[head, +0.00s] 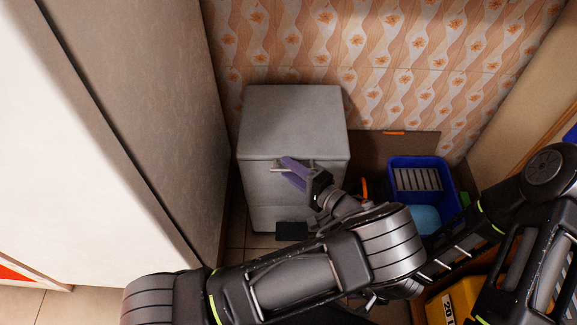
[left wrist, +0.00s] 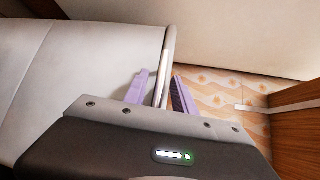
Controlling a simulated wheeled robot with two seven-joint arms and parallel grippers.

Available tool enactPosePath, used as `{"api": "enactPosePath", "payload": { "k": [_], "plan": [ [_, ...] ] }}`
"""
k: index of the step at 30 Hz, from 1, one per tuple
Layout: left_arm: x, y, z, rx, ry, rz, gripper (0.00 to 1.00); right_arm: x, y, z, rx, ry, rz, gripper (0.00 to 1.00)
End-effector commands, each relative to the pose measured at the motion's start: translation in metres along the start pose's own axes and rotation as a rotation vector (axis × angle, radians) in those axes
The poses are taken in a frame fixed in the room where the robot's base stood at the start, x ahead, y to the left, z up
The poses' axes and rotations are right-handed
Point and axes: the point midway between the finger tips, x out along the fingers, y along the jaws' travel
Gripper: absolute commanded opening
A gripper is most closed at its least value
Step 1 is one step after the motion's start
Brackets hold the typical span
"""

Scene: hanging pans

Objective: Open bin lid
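A grey box-shaped bin (head: 293,120) stands against the wall in the head view, its flat lid down. A thin metal handle (head: 275,169) runs across the upper front; in the left wrist view it is a pale bar (left wrist: 168,52). A black pedal (head: 291,231) is at the bin's foot. My left gripper (head: 285,169) is at the handle, with purple fingers. In the left wrist view its fingers (left wrist: 159,84) stand apart with the bar between them, and gaps show beside the bar. My right arm is at the right, but its gripper is not visible.
A blue crate (head: 450,198) with items in it stands right of the bin. A yellow container (head: 452,303) is at the lower right. A tall white and grey cabinet (head: 150,110) closes off the left side. Patterned wallpaper (head: 385,60) is behind.

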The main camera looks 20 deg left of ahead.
Motion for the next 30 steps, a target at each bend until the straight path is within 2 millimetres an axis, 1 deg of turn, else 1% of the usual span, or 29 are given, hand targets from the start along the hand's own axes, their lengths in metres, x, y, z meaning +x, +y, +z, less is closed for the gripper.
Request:
{"api": "enactPosePath", "payload": {
  "k": [1,12,13,30],
  "plan": [
    [0.0000,0.0000,0.0000,0.000,0.000,0.000,0.32,0.0000,0.0001,0.0001,0.000,0.000,0.000,0.36],
    [-0.0001,-0.0001,-0.0001,0.000,0.000,0.000,0.02,0.0000,0.0000,0.0001,0.000,0.000,0.000,0.36],
    [-0.0001,-0.0001,-0.0001,0.000,0.000,0.000,0.00,0.0000,0.0000,0.0001,0.000,0.000,0.000,0.36],
    [-0.0002,0.0002,-0.0001,0.000,0.000,0.001,0.00,0.0000,0.0000,0.0000,0.000,0.000,0.000,0.36]
  ]
}}
